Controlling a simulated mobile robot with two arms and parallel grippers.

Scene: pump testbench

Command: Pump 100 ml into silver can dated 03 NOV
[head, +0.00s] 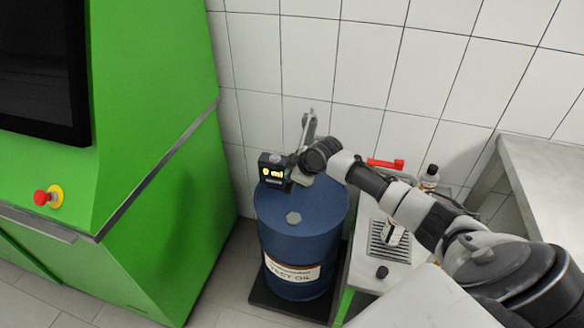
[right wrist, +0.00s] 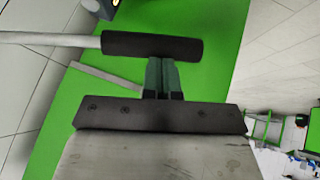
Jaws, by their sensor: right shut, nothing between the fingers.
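A blue drum (head: 300,225) with a white "TEST OIL" label stands on a black base. On its top sits a black display unit (head: 272,170) with yellow characters too small to read surely. A pump lever's black grip (right wrist: 152,46) on a grey rod crosses the right wrist view. My right gripper (right wrist: 162,62) is shut and empty, its tips at the grip's lower edge; whether they touch it I cannot tell. In the head view its fingers are hidden near the display unit. A small can (head: 393,235) stands on the drip grate, partly behind my arm; no date is readable. My left gripper is out of view.
A green machine (head: 150,200) with a red stop button (head: 41,197) stands left. A grate (head: 390,250), a loose black cap (head: 382,271), a black-capped bottle (head: 429,178) and a red handle (head: 385,164) are right of the drum. A metal table (head: 550,175) stands far right.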

